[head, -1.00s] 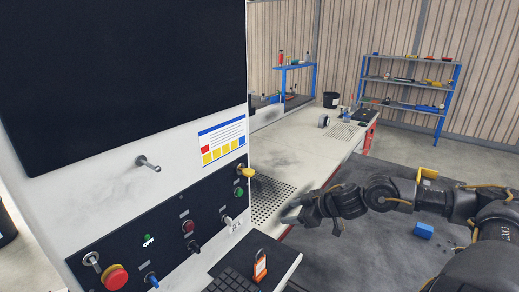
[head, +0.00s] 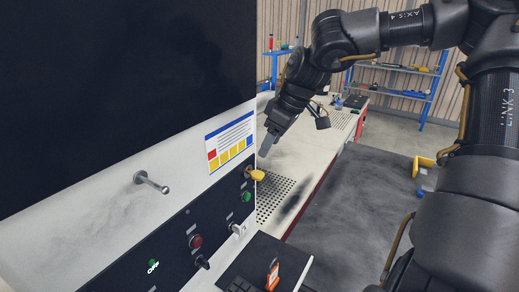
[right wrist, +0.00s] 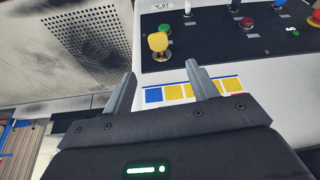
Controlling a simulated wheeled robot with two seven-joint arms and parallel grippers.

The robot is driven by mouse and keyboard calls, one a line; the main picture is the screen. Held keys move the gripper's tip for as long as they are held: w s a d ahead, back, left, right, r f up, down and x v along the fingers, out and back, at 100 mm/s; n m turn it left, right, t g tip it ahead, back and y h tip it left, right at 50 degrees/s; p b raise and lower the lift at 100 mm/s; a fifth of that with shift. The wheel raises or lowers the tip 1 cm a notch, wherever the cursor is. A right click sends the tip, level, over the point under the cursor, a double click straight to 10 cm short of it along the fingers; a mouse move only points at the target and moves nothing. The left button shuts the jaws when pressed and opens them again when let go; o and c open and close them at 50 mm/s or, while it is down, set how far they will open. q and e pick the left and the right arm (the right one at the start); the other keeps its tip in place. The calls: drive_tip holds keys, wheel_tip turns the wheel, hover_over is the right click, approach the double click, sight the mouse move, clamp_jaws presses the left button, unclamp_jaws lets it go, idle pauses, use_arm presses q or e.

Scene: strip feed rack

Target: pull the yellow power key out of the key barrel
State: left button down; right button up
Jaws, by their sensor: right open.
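The yellow power key (head: 257,174) sits in its key barrel (head: 247,172) at the upper right end of the black control panel. It also shows in the right wrist view (right wrist: 158,43), sticking out from the panel. My right gripper (head: 267,148) is above the key in the head view, with clear space between them. In the right wrist view the fingers of my right gripper (right wrist: 162,80) are apart and empty, with the key beyond the gap between their tips. My left gripper is not in view.
The black panel (head: 172,247) also carries a green button (head: 246,197), a red button (head: 196,242) and switches. A metal peg (head: 150,182) sticks out of the white cabinet. A perforated bench plate (head: 275,195) lies beside the panel. An orange-tagged item (head: 272,275) stands below.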

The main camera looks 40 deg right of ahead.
sight(258, 174)
drive_tip(key=p+x, duration=0.2)
drive_tip(key=x, duration=0.5)
drive_tip(key=shift+w+a, duration=0.1)
drive_tip(key=shift+w+f+p, duration=0.1)
drive_tip(key=shift+f+p, duration=0.2)
drive_tip(key=shift+f, duration=0.6)
drive_tip(key=shift+d+f, duration=0.2)
drive_tip(key=shift+d, duration=0.05)
drive_tip(key=shift+f, duration=0.15)
drive_tip(key=shift+w+a+f, duration=0.1)
drive_tip(key=shift+a, duration=0.15)
drive_tip(key=shift+d, duration=0.1)
drive_tip(key=c, duration=0.9)
drive_tip(key=o, duration=0.3)
drive_tip(key=c, duration=0.5)
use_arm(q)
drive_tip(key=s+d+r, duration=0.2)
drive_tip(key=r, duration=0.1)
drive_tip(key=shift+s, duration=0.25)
use_arm(e)
drive_tip(key=shift+c, duration=0.2)
drive_tip(key=shift+s, duration=0.25)
